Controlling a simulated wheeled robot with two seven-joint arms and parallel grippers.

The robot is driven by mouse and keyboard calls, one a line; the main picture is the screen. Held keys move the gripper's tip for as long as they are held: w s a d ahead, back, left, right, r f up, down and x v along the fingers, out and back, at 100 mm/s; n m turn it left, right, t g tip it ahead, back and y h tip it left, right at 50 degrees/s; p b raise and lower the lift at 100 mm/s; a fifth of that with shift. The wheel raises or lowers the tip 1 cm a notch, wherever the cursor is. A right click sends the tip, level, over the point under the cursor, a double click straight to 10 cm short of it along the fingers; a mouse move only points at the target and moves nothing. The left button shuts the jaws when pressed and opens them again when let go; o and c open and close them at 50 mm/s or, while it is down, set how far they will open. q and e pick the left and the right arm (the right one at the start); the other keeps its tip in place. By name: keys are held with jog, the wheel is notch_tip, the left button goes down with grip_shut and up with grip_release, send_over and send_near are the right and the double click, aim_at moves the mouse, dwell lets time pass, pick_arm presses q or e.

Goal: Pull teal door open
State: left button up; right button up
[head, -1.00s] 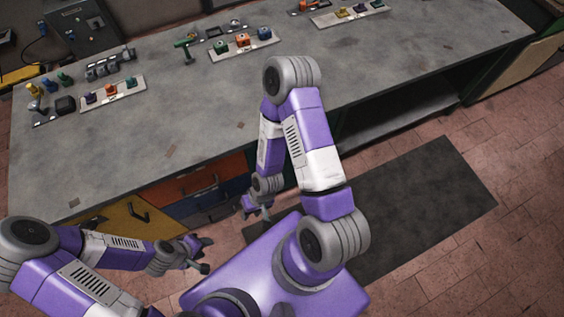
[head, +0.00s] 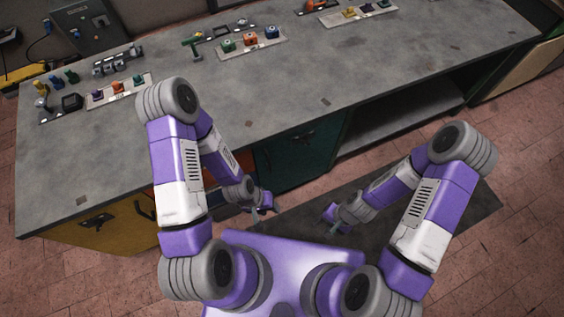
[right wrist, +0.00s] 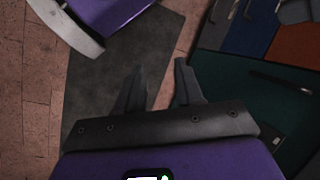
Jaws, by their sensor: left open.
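The teal door (head: 290,160) is on the bench front, right of the drawers, and looks closed. Its dark handle (head: 303,138) is near the top edge. The teal door also fills the right of the right wrist view (right wrist: 245,95), with a pale handle end (right wrist: 305,91) at the edge. My left gripper (head: 266,206) is open and empty, in front of the bench near the door's lower left, apart from the handle. My right gripper (head: 332,222) is lower right of the door, over the dark mat. Its fingers (right wrist: 160,88) are apart with nothing between them.
The bench top (head: 330,90) holds panels of coloured knobs along its back. An orange drawer (head: 242,158) is left of the teal door, and a yellow door (head: 120,226) is further left. An open shelf bay (head: 395,115) is to the right. A dark mat (head: 480,200) lies on the floor.

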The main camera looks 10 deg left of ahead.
aim_at(270, 164)
jog(key=w+a+f+m+g+y+b, duration=0.1)
jog(key=a+f+m+g+y+b, duration=0.15)
jog(key=a+m+y, duration=0.55)
jog(key=w+a+f+m+t+b, duration=0.1)
jog(key=w+a+m+t, duration=0.3)
jog(key=w, duration=0.3)
jog(key=w+a+f+m+t+b, duration=0.2)
jog(key=w+a+m+t, duration=0.3)
jog(key=w+a+t, duration=0.1)
jog(key=w+a+f+m+t+b, duration=0.1)
jog(key=w+a+f+m+t, duration=0.1)
jog(key=w+a+m+t, duration=0.3)
jog(key=shift+w+a+t+y, duration=0.2)
jog(key=shift+w+t, duration=0.2)
jog(key=shift+w, duration=0.6)
jog(key=shift+w+a+t+y, duration=0.1)
jog(key=shift+w+t+y, duration=0.2)
jog(key=shift+w, duration=0.65)
jog(key=shift+d, duration=0.1)
grip_shut()
